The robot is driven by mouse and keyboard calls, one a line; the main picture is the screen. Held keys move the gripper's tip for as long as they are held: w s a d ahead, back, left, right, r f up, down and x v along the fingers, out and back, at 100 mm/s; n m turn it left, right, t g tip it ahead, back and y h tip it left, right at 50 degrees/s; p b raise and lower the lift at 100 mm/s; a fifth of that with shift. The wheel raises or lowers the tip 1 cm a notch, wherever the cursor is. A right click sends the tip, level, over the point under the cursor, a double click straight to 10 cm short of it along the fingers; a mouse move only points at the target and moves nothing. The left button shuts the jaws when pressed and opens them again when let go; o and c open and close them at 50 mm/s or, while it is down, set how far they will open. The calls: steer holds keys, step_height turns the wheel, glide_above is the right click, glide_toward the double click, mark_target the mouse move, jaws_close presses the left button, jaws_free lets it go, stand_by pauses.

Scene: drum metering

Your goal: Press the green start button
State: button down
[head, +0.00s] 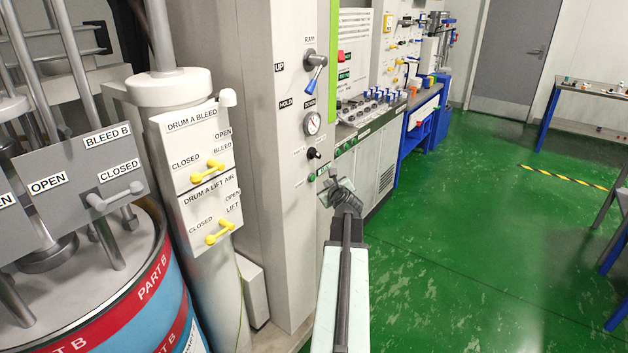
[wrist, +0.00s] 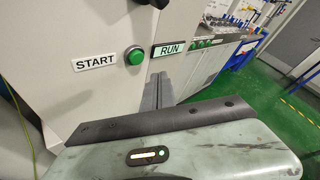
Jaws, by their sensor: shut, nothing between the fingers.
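The green start button (wrist: 135,57) sits on a pale panel in the wrist view, between a START label (wrist: 95,62) and a RUN label (wrist: 168,49). In the head view it shows as a small green spot (head: 311,177) low on the tall cabinet's front. My gripper (head: 328,188) is shut and empty, just right of and a little below the button in that view. In the wrist view the shut fingers (wrist: 158,78) appear below and to the right of the button, apart from it in the picture. I cannot tell how far they are from the panel.
The cabinet front carries a RAM lever (head: 316,62), a gauge (head: 312,123) and a black knob (head: 313,153) above the button. Yellow-handled drum valves (head: 207,172) and a blue drum (head: 150,315) stand at left. The green floor (head: 480,220) is open at right.

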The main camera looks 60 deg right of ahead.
steer(key=shift+s, duration=1.2)
